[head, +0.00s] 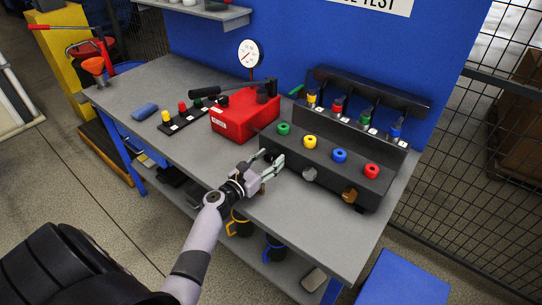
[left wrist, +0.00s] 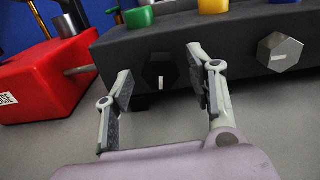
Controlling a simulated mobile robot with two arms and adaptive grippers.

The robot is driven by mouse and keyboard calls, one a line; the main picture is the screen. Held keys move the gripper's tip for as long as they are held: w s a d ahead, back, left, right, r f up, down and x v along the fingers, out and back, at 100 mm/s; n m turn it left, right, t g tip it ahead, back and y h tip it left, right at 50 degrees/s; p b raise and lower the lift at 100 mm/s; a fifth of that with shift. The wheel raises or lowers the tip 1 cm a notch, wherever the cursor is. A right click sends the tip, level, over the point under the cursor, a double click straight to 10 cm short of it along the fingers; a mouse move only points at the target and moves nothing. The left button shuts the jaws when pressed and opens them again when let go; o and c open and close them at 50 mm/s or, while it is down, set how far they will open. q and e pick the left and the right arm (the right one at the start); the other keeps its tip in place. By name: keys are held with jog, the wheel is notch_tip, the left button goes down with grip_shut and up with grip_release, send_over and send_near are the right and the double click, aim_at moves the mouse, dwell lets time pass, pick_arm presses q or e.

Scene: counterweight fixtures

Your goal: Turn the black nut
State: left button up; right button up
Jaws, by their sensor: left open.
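The black nut (left wrist: 160,70) is on the front face of the dark grey fixture block (head: 330,170), below the green knob. A white mark runs vertically on its lower half. My left gripper (head: 270,164) is open in front of the block's left end. In the left wrist view its two fingers (left wrist: 160,78) stand on either side of the nut, with gaps on both sides. I cannot tell how deep the fingertips reach around it. In the head view the fingers largely hide the nut. My right gripper is not in view.
A silver hex nut (head: 309,174) and a brass-coloured nut (head: 350,194) sit further right on the block. Green, yellow, blue and red knobs line its top. A red box (head: 240,115) with a black lever stands close on the left. The grey bench (head: 300,220) in front is clear.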

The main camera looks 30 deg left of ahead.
pick_arm(q)
jog(key=shift+w, duration=0.65)
jog(key=shift+c, duration=0.5)
jog(key=c, duration=1)
